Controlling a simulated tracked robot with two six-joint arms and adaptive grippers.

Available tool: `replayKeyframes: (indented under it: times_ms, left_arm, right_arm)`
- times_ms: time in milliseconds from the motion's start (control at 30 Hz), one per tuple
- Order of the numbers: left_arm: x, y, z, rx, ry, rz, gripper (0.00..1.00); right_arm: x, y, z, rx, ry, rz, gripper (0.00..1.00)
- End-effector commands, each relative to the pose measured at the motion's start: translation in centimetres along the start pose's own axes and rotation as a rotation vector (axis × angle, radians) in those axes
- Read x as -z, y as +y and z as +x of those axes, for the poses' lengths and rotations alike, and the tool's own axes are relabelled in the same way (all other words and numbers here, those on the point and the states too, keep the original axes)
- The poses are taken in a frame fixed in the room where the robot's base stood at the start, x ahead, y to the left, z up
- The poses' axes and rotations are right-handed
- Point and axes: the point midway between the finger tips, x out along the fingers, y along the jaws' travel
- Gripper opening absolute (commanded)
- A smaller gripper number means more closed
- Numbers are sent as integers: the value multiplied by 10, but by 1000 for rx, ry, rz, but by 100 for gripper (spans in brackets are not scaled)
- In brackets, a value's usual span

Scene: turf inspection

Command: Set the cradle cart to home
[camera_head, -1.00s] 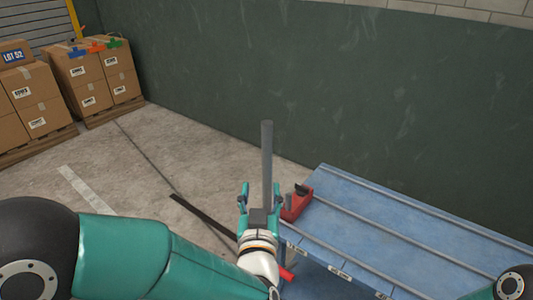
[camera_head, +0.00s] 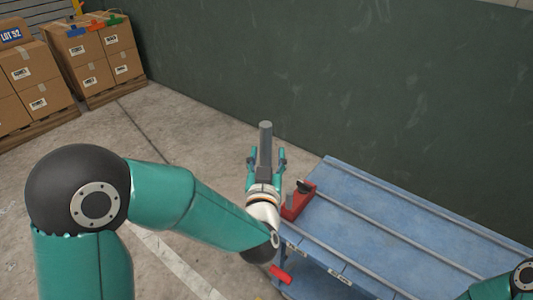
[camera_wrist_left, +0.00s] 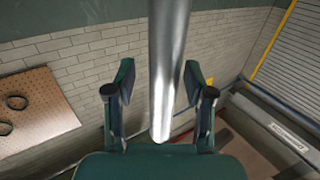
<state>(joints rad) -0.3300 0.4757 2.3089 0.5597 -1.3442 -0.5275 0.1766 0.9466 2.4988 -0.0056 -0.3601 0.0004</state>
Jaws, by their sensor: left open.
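A blue flat-topped cart or bench (camera_head: 400,232) with raised rails stands at the right; I cannot tell for sure that it is the cradle cart. A red block (camera_head: 298,201) with a dark knob sits at its left end. A grey post (camera_head: 265,142) stands just left of the red block. My left gripper (camera_head: 267,158) is open, with the post between its fingers in the picture. In the left wrist view, the post (camera_wrist_left: 168,70) runs down between the open fingers (camera_wrist_left: 158,85), with gaps on both sides. My right gripper is out of view.
A red lever (camera_head: 281,274) sticks out below the cart's left edge. Boxes (camera_head: 100,55) on pallets stand at the back left. A dark green wall (camera_head: 340,80) runs behind. Bare concrete floor (camera_head: 190,135) lies between. A pegboard (camera_wrist_left: 35,110) shows in the left wrist view.

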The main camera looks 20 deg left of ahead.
Motion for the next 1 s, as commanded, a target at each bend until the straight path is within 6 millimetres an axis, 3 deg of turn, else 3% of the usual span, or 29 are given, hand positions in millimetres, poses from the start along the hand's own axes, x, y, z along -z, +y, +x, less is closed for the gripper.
replayKeyframes:
  times_ms: [133, 433, 833, 1000]
  left_arm:
    - [0, -4, 0, 7, 0, 0, 50]
    - [0, -6, 0, 10, 0, 0, 0]
    - [-1, -6, 2, 8, -1, -1, 0]
    - [-1, -9, 12, -5, 2, -5, 0]
  right_arm:
    - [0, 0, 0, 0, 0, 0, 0]
    - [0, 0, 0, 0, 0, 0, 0]
    - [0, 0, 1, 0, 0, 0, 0]
    - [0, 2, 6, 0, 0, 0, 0]
